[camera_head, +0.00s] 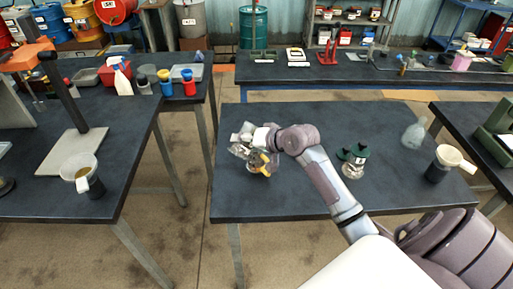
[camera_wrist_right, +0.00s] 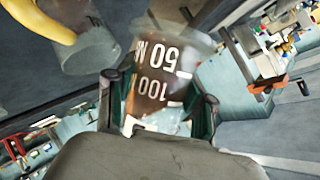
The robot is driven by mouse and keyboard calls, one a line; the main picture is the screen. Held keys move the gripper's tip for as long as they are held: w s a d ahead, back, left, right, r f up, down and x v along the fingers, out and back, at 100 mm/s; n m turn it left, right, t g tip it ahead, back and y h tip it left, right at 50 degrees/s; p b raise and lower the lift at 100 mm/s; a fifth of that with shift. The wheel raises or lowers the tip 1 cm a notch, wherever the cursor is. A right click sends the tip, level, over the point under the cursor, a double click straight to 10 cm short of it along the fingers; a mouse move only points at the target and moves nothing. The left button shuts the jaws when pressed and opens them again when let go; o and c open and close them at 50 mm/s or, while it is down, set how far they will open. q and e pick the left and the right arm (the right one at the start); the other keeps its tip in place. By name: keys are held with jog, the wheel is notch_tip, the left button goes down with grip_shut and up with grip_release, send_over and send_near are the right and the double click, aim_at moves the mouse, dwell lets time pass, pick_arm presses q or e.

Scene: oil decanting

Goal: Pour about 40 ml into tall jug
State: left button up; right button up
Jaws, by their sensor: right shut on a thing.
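My right gripper (camera_head: 258,146) is above the left part of the middle table (camera_head: 300,200). In the right wrist view my right gripper (camera_wrist_right: 158,108) is shut on a clear measuring beaker (camera_wrist_right: 188,48) with white 50 and 100 marks. The beaker holds brown liquid and is tilted. Close by in that view is a clear vessel (camera_wrist_right: 88,48) with a yellow curved handle (camera_wrist_right: 42,20); whether it is the tall jug I cannot tell. The yellow handle also shows in the head view (camera_head: 270,162). The gripper hides part of both vessels. My left gripper is out of view.
The table's front middle is clear.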

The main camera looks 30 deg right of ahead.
jog(key=shift+a+f+m+y+b, duration=0.1)
jog(key=shift+f+m+y+b, duration=0.25)
jog(key=shift+b, duration=0.3)
jog(key=shift+a+r, duration=0.1)
jog(key=shift+r, duration=0.1)
jog(key=shift+s+a, duration=0.1)
jog(key=shift+a, duration=0.25)
jog(key=shift+s+a+r+m+y+b, duration=0.15)
jog(key=shift+r+m+y+b, duration=0.25)
jog(key=shift+m+y, duration=0.25)
dwell(1.2)
jog(key=shift+a+f+g, duration=0.1)
jog(key=shift+a+g, duration=0.2)
dwell(0.3)
